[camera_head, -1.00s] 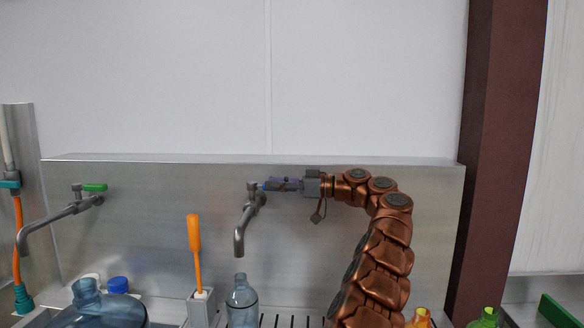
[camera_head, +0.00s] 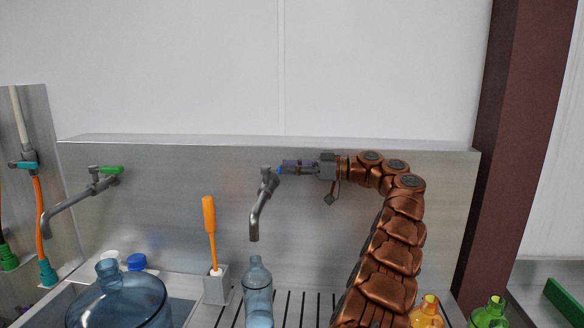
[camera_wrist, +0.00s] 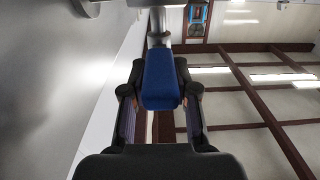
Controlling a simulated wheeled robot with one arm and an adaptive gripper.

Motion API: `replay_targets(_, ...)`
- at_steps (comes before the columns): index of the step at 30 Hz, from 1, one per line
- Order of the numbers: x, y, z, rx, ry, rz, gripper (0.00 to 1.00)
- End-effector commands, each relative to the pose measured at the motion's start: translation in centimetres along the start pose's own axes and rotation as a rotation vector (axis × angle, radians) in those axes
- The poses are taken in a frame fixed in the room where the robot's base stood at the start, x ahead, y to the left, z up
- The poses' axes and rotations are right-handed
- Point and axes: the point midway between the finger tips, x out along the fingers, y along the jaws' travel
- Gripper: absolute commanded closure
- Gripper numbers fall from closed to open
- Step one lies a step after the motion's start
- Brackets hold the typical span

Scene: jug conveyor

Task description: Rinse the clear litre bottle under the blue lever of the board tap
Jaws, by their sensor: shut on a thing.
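The clear litre bottle (camera_head: 258,298) stands upright on the slatted drain, its open neck just below the spout of the board tap (camera_head: 257,212). No stream of water can be made out between them. My gripper (camera_head: 288,167) is at the tap's head, reaching in from the right. In the wrist view my gripper (camera_wrist: 160,92) has its two dark fingers closed on the sides of the blue lever (camera_wrist: 160,78). In the head view only a bit of blue shows at the fingertips.
A large blue jug (camera_head: 120,304) stands at left, under a second tap with a green lever (camera_head: 111,169). An orange-handled brush (camera_head: 210,222) stands in a grey holder (camera_head: 217,288) beside the bottle. Yellow (camera_head: 427,314) and green (camera_head: 490,313) containers are at lower right.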

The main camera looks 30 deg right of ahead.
Motion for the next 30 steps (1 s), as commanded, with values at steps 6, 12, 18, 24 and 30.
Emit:
replay_targets(6, 0.0, 0.0, -0.3, -0.004, 0.004, 0.002, 0.56)
replay_targets(12, 0.0, 0.0, -0.2, -0.002, 0.002, 0.001, 0.46)
replay_targets(18, -0.1, 0.0, -0.1, -0.001, 0.001, 0.001, 0.46)
replay_targets(24, -1.4, 0.1, 0.0, 0.001, 0.000, 0.005, 0.46)
replay_targets(30, -4.0, 0.1, 0.1, 0.001, -0.001, 0.002, 0.46)
